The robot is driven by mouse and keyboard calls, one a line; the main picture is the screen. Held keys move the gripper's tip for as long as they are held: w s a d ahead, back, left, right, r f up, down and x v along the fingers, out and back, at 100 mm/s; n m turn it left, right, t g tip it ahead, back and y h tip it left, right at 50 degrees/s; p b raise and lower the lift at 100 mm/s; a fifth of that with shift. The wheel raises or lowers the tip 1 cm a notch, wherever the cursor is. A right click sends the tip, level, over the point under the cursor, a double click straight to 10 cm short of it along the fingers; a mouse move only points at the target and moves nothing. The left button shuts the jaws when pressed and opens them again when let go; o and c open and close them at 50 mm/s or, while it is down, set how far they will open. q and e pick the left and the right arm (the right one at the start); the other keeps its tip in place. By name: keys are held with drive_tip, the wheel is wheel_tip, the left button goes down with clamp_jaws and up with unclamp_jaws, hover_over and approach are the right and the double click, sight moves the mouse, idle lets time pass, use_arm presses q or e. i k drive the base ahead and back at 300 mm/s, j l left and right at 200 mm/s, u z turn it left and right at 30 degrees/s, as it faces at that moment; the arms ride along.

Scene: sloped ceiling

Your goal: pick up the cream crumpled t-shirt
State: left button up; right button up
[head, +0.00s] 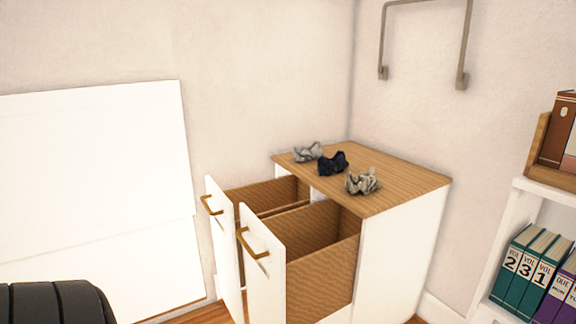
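The cream crumpled t-shirt (363,182) lies in a small heap on the wooden top of a white cabinet (403,187), near the front edge above the open drawers. A dark navy crumpled cloth (332,163) lies just behind it to the left. A grey crumpled cloth (307,151) lies further back. The three lie in a diagonal row, close together. Neither of my grippers is in view.
Two drawers (262,262) stand pulled out, with brass handles. A white shelf (545,190) with binders stands at right. A metal wall rack (425,2) hangs above the cabinet. A black ribbed object (55,302) shows at lower left. The cabinet top's right side is clear.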

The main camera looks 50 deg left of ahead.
sight(366, 182)
drive_tip(key=u, duration=1.2)
